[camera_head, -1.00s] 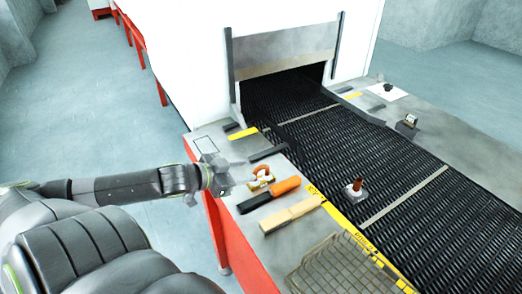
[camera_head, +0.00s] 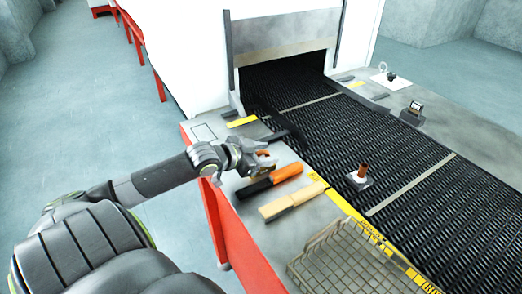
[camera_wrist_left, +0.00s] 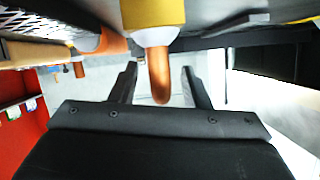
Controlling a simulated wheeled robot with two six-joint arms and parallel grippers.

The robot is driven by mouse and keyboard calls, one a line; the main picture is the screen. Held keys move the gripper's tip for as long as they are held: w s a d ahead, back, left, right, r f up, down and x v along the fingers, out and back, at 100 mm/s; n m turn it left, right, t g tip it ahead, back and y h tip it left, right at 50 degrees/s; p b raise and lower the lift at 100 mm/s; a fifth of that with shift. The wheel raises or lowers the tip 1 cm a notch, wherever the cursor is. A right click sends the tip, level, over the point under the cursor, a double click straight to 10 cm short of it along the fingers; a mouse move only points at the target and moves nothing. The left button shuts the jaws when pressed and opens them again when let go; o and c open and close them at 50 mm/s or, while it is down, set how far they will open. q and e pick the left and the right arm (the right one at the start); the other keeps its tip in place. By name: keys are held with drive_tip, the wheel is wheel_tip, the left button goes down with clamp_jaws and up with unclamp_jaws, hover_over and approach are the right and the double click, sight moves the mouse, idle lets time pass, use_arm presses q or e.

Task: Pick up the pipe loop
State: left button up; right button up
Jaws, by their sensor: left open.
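The pipe loop (camera_wrist_left: 160,72) is a bent copper tube on a brass-yellow body (camera_wrist_left: 152,12). In the left wrist view its bend lies between the two dark fingers of my left gripper (camera_wrist_left: 162,88), with a visible gap to each finger. In the head view my left gripper (camera_head: 266,162) is over the loop's spot on the grey ledge and hides most of it. The gripper is open and not closed on anything. My right gripper is not in view.
An orange-and-black handled tool (camera_head: 268,182) and a pale wooden-handled brush (camera_head: 292,202) lie just in front of the gripper. A wire basket (camera_head: 345,262) stands nearer. The black mesh belt (camera_head: 400,160) carries a copper piece on a plate (camera_head: 360,177).

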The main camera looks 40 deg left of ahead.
use_arm(q)
drive_tip(key=shift+w+d+f, duration=0.1)
drive_tip(key=shift+w, duration=0.15)
clamp_jaws()
idle(0.5)
wheel_tip(320, 180, up, 10)
drive_tip(key=shift+r+p, duration=0.1)
drive_tip(key=shift+p, duration=0.45)
